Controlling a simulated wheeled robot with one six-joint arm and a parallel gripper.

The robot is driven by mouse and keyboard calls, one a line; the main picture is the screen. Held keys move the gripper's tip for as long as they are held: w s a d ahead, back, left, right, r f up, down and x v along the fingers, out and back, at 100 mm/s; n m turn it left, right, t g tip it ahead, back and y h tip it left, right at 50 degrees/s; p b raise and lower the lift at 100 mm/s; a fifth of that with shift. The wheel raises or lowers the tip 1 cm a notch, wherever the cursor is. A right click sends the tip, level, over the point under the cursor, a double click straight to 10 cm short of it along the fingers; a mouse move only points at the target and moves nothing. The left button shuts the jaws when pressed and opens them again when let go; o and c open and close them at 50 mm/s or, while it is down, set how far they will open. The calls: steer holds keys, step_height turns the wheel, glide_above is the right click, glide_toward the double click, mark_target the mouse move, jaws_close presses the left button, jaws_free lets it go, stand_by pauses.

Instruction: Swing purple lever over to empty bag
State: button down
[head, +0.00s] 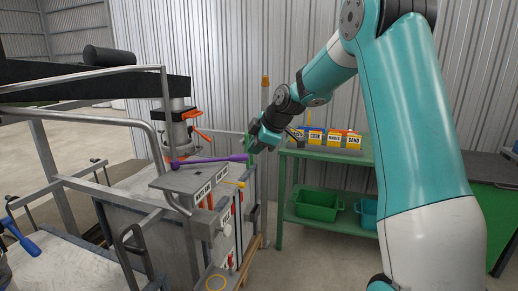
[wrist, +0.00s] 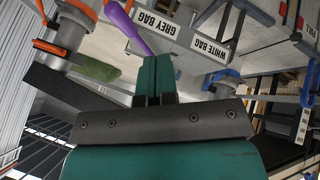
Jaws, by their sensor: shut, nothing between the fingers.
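The purple lever (head: 210,160) lies across the top of the grey metal machine box (head: 180,180), its right end just below my gripper. In the wrist view the lever (wrist: 128,28) ends close to my fingertips, to their upper left. My gripper (head: 250,142) has dark green fingers pressed together with nothing between them; the fingertips also show in the wrist view (wrist: 155,62). I cannot tell whether they touch the lever. Plates reading GREY BAG (wrist: 162,27) and WHITE BAG (wrist: 210,48) are on the machine. I cannot make out which bag is empty.
Metal rails (head: 100,70) and an orange-handled pipe fitting (head: 182,125) are at left.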

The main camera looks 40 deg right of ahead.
steer(key=shift+v, duration=1.35)
steer(key=shift+a, duration=0.1)
steer(key=s+a+m+g+y, duration=0.1)
steer(key=s+a, duration=0.4)
steer(key=a, duration=0.5)
steer(key=s+a+m+g+y, duration=0.1)
steer(key=s+a+g, duration=0.1)
steer(key=s+a, duration=0.55)
steer(key=s+a+f+m+g, duration=0.1)
steer(key=s+a+g, duration=0.1)
steer(key=s+a, duration=0.3)
steer(key=s+a+f+m+g, duration=0.1)
steer(key=s+a, duration=0.5)
steer(key=s, duration=0.8)
steer(key=shift+a+f+m+g, duration=0.2)
steer(key=shift+f+m+g, duration=0.25)
steer(key=shift+m, duration=0.25)
